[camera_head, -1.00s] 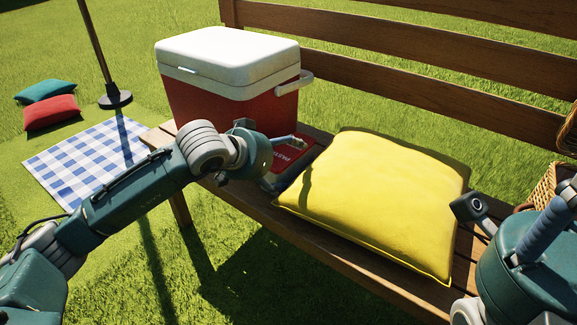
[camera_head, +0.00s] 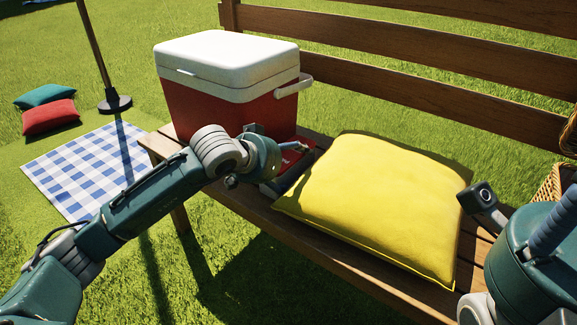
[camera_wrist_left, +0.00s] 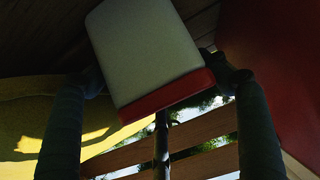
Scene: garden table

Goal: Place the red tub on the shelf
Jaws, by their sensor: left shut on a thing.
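The red tub (camera_head: 299,157) is on or just above the bench seat, between the cooler and the yellow cushion. My left gripper (camera_head: 293,150) reaches over it and hides much of it. In the left wrist view the tub (camera_wrist_left: 150,55) has a pale grey face with a red edge. It sits between the two fingers of my left gripper (camera_wrist_left: 161,80), which is shut on it. I cannot tell whether the tub touches the seat. My right arm shows at the lower right of the head view, but its fingertips do not show. No shelf is recognisable.
A red cooler (camera_head: 222,104) with a white lid stands close beside the tub. The yellow cushion (camera_head: 375,205) lies on the bench (camera_head: 345,262) on the other side. A wicker basket (camera_head: 548,184) is at the right. A checked blanket (camera_head: 88,165) lies on the grass.

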